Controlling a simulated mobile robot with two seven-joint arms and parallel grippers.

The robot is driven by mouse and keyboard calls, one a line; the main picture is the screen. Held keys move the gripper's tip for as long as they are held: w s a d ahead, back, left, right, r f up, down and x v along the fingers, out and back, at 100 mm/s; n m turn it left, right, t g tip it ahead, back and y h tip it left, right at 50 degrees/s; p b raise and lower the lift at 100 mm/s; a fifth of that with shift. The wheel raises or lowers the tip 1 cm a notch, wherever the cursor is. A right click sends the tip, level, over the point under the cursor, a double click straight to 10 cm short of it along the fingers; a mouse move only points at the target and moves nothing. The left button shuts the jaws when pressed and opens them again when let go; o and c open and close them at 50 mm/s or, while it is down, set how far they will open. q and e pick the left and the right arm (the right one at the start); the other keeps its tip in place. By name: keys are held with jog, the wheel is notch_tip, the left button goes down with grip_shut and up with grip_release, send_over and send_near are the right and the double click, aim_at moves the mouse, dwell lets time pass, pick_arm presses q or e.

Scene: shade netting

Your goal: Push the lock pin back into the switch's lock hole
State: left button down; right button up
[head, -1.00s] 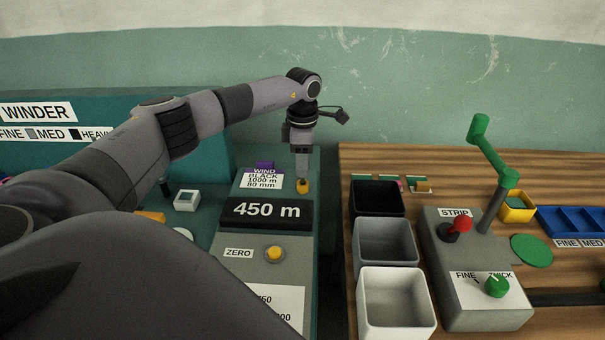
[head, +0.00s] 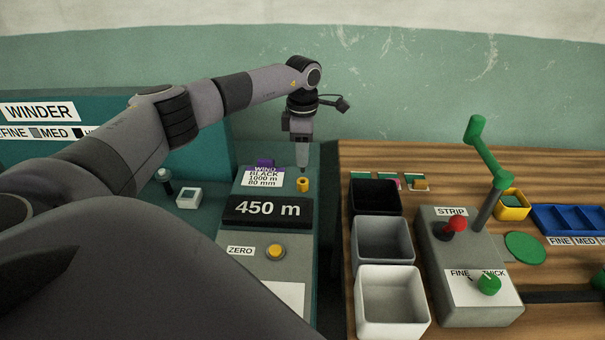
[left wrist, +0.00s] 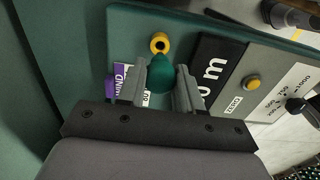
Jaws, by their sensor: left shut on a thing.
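The yellow ring-shaped lock hole (head: 303,185) stands on the winder's panel, right of the purple-topped WIND label. In the left wrist view, the yellow ring (left wrist: 159,43) shows a dark, empty-looking opening. My left gripper (head: 303,167) points down just above the ring in the head view. In the left wrist view, my left gripper (left wrist: 167,88) is shut on a dark green rounded thing, apparently the lock pin (left wrist: 161,74). It appears apart from the ring. The pin's lower end is hidden. My right gripper is not in view.
The 450 m display (head: 267,209) and yellow ZERO button (head: 275,251) lie in front of the ring. Black (head: 352,197), grey and white bins stand right, across a gap. The green wall is behind.

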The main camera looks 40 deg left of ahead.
pick_arm(q)
jog(key=shift+r, duration=0.15)
jog(key=shift+r+p, duration=0.45)
jog(key=shift+r, duration=1.4)
